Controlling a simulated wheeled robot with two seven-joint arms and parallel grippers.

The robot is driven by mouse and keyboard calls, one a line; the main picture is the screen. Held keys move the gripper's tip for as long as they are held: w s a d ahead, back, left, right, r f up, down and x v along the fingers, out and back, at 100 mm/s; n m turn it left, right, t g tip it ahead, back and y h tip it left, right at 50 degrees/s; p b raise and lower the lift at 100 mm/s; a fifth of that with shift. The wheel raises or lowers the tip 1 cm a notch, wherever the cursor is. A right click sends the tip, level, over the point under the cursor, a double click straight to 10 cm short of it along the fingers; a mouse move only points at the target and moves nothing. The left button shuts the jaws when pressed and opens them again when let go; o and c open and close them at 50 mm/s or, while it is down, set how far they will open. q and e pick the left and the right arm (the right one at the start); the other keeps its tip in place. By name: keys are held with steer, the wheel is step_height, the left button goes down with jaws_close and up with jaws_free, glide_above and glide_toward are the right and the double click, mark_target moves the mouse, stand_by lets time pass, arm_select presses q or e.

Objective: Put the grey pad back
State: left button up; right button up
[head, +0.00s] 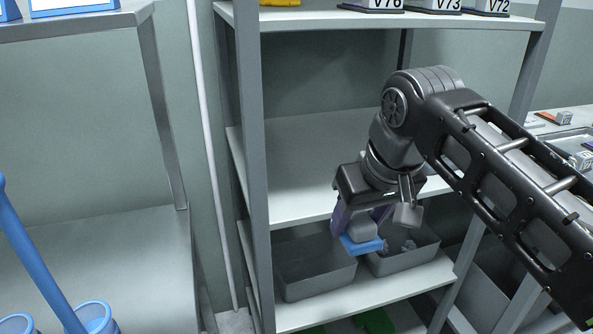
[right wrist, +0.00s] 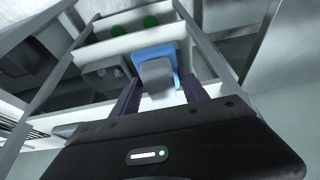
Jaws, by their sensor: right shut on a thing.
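The grey pad (head: 361,230) has a blue part (head: 362,246) at its lower end. My right gripper (head: 361,222) is shut on it, with purple fingers at its two sides. It hangs at the lower shelf, in front of the two grey bins. The left bin (head: 315,283) looks empty. The right bin (head: 404,263) holds some grey lumps. In the right wrist view, the grey pad (right wrist: 158,78) sits between the fingers (right wrist: 158,92), its blue part pointing away. Whether it touches a bin, I cannot tell. My left gripper is out of view.
The shelf board (head: 320,200) above the bins is bare and close to my wrist. A grey upright (head: 259,170) stands at the left. Green things (head: 375,321) lie below the bin shelf (head: 365,298). Labelled blocks (head: 435,5) sit on the top shelf.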

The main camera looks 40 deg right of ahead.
steer(key=shift+w, duration=0.5)
steer(key=w+d, duration=0.1)
steer(key=w, duration=0.3)
steer(key=w+d, duration=0.2)
steer(key=w, duration=0.3)
steer(key=w+d, duration=0.1)
steer(key=w, duration=0.3)
steer(key=shift+w+d+p, duration=0.2)
steer(key=shift+w+p, duration=0.2)
